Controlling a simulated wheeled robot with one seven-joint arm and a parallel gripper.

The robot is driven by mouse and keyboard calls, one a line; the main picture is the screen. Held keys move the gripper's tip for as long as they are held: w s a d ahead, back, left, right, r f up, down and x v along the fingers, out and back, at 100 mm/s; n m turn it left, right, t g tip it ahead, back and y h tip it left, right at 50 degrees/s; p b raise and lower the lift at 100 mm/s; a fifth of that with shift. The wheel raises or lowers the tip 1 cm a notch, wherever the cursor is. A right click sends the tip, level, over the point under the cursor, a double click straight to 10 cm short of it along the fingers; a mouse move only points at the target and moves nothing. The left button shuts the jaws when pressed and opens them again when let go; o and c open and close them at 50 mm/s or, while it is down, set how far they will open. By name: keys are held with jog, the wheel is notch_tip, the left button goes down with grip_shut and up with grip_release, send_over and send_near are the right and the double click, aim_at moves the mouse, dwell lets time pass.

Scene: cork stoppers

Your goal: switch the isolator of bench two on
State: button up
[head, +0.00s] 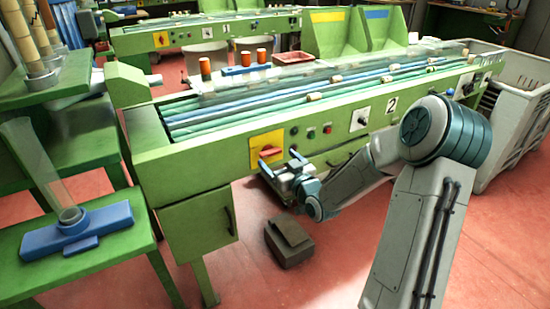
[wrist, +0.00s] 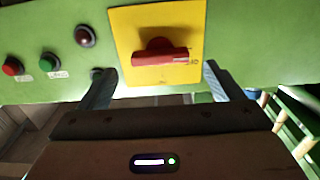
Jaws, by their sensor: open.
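The isolator of bench two is a red rotary handle (head: 269,152) on a yellow plate (head: 258,141), on the front of the near green bench marked 2. In the wrist view the red handle (wrist: 160,57) lies roughly level across its yellow plate (wrist: 126,32), its right end beside small lettering that I cannot read surely. My gripper (head: 279,160) is in front of the plate; in the wrist view my gripper (wrist: 160,68) is open and empty, one finger toward each side of the plate. The handle shows between the fingers, apparently untouched.
A red button (wrist: 13,67), a green button (wrist: 48,61) and a dark red lamp (wrist: 85,36) sit beside the plate. A dark block (head: 288,242) lies on the floor below. A green bench marked 1 stands behind.

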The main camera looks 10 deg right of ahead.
aim_at(270, 152)
jog(key=shift+x, duration=1.45)
jog(key=c, duration=1)
